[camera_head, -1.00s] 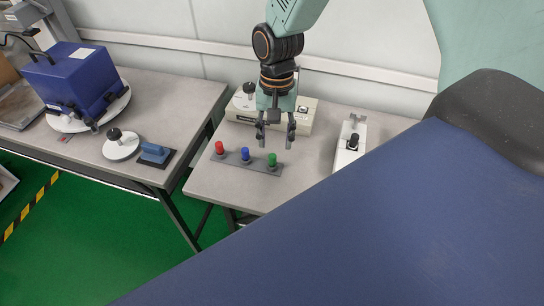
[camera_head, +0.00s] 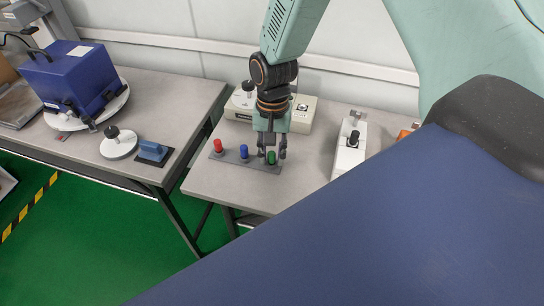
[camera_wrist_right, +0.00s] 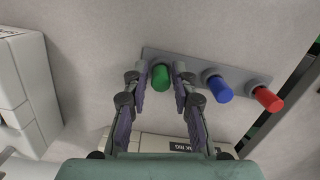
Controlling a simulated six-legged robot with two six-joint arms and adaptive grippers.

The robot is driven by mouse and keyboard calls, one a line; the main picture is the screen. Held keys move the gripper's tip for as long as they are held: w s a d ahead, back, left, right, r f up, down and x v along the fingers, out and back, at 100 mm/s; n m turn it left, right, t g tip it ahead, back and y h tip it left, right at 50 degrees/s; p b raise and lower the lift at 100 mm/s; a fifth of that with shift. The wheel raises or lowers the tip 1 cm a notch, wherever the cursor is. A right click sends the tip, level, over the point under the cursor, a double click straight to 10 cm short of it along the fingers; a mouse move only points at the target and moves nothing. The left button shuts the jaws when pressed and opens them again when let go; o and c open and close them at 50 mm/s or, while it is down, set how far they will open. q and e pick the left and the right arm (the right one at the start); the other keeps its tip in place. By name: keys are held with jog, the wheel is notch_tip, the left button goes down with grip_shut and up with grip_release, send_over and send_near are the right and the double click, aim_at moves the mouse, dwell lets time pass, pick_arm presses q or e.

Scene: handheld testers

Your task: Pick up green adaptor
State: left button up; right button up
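The green adaptor (camera_head: 271,158) stands upright at the right end of a grey strip (camera_head: 231,158) on the table. It also shows in the right wrist view (camera_wrist_right: 160,77). My right gripper (camera_head: 272,156) is down at it. In the right wrist view my right gripper (camera_wrist_right: 161,76) has its fingers apart, one on each side of the green adaptor. A small gap seems to show on each side, and I cannot make out firm contact. My left gripper is not in view.
A blue adaptor (camera_head: 244,152) and a red adaptor (camera_head: 217,146) stand on the same strip. A beige box device (camera_head: 300,114) is behind. A white tester (camera_head: 347,158) stands to the right. A second table on the left holds a blue box (camera_head: 72,78).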

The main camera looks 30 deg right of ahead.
jog(key=shift+a, duration=0.1)
jog(key=c, duration=0.4)
jog(key=shift+o, duration=0.2)
jog(key=shift+r, duration=0.1)
